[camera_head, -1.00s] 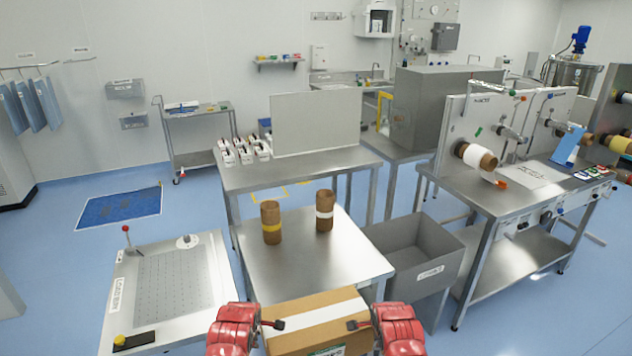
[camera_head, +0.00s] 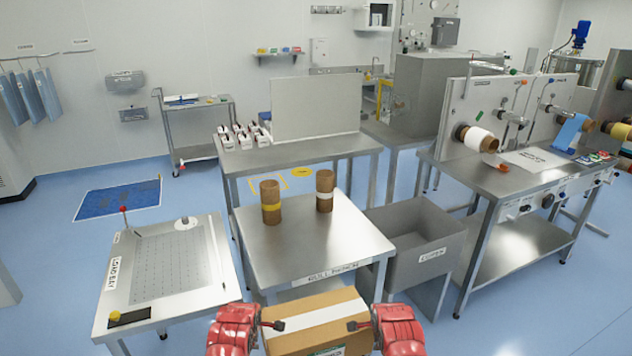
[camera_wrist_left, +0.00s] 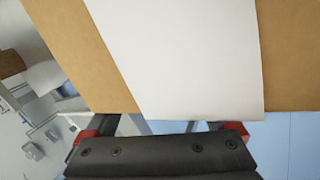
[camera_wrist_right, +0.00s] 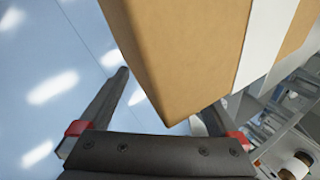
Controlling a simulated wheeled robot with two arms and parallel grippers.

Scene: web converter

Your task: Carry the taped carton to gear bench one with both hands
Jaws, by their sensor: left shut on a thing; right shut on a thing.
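The taped carton (camera_head: 318,334) is a brown box with a white strip across its top, at the bottom middle of the head view. My left gripper (camera_head: 272,326) is shut on its left side and my right gripper (camera_head: 358,325) on its right side. The carton also fills the top of the left wrist view (camera_wrist_left: 75,40) and shows in the right wrist view (camera_wrist_right: 180,50). It is held in front of a steel table (camera_head: 300,250). Its underside is hidden. I cannot tell from the labels which surface is gear bench one.
Two brown rolls, yellow-banded (camera_head: 270,194) and white-banded (camera_head: 324,182), stand on the steel table. A perforated-top bench (camera_head: 212,290) is left, a grey open bin (camera_head: 420,225) right. Behind is a bench (camera_head: 235,168) with a panel. A machine bench (camera_head: 480,178) stands far right.

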